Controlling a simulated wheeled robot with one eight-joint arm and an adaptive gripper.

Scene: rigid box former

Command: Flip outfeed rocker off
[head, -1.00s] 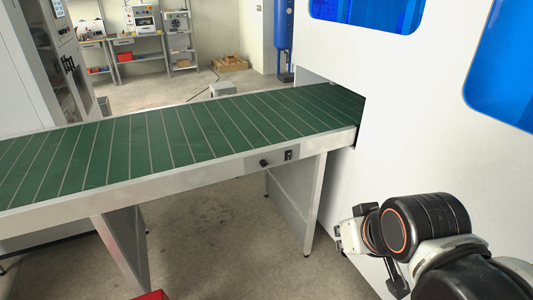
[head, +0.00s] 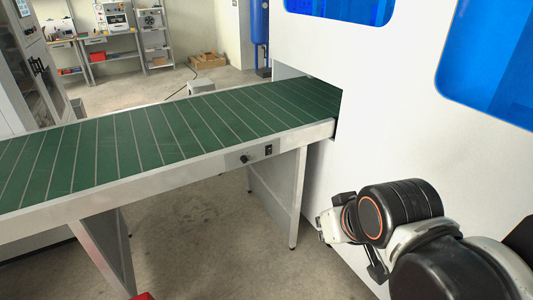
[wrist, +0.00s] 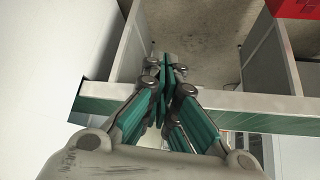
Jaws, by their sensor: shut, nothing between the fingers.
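The outfeed rocker (head: 268,150) is a small dark switch on the conveyor's side rail, near the end that enters the white machine. A black knob (head: 244,158) sits just left of it. My gripper shows in the wrist view (wrist: 166,75) with its green-sided fingers together and nothing between them. In the head view my wrist (head: 345,220) is at the lower right, below and to the right of the rocker and well apart from it. The fingertips are hard to make out there. The rocker's tilt is too small to read, and I cannot pick it out in the wrist view.
The green conveyor belt (head: 150,135) runs across to the white machine (head: 400,100) with blue windows. Conveyor legs (head: 284,195) stand below the rail. A red object (wrist: 295,8) lies on the floor side. Bare concrete floor (head: 200,225) is open in front.

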